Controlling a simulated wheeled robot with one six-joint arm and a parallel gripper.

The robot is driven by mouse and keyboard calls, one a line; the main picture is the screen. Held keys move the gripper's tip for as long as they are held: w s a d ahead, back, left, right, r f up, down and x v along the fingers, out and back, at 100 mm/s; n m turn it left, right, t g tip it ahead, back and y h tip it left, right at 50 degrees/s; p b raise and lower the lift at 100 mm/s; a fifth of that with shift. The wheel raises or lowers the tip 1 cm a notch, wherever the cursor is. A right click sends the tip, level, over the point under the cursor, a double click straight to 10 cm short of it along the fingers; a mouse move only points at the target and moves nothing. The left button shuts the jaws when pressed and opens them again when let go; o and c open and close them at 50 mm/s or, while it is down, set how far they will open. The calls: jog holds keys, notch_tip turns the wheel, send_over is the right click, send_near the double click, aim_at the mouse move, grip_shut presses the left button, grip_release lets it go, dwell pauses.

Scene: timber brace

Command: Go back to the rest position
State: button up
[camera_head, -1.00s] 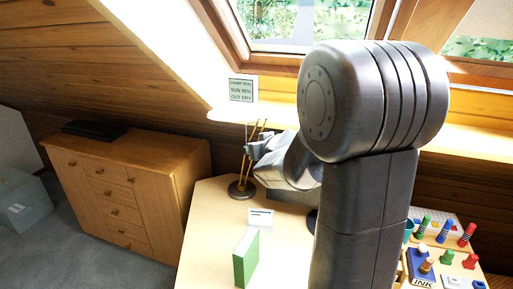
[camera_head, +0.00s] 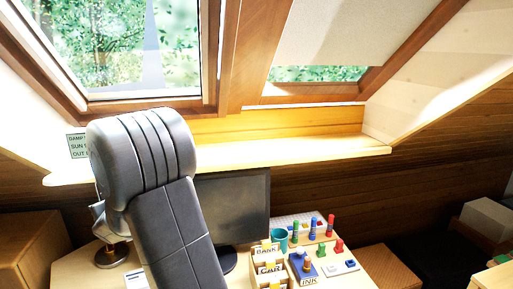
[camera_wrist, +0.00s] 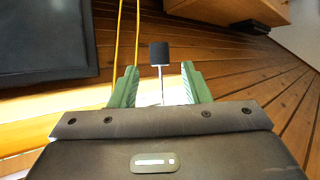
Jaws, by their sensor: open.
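My gripper (camera_wrist: 159,68) shows in the wrist view with its two green fingers apart. A small black block on a thin pale rod appears between and beyond the fingers; I cannot tell whether anything touches it. In the head view my dark arm stands at the left over the desk (camera_head: 70,272) and hides the gripper's fingers. The base of a desk lamp (camera_head: 111,256) shows just left of my arm. Yellow rods (camera_wrist: 136,30), likely the lamp's, run past the fingers in the wrist view.
A monitor (camera_head: 236,205) stands right of my arm. Labelled wooden holders (camera_head: 268,270), a teal cup (camera_head: 279,239), an ink pad (camera_head: 305,268) and colored stamps (camera_head: 330,225) crowd the desk's right part. A wooden cabinet (camera_head: 28,250) is at left. A shelf (camera_head: 300,150) runs below the windows.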

jog(key=x, duration=0.5)
jog(key=shift+f, duration=0.15)
